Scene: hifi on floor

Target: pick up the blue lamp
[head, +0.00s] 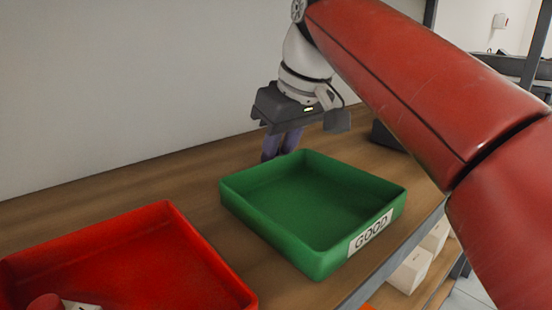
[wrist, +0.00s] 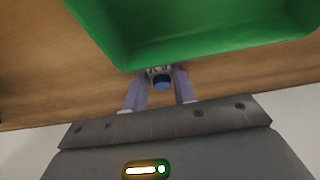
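In the head view my gripper (head: 281,146) points down behind the far left corner of the green bin. The lamp is hidden there.
The green bin (head: 268,235), labelled GOOD, stands close in front of my gripper and looks empty. A red bin (head: 205,262) at lower left holds a red object (head: 45,302) and a pale one.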

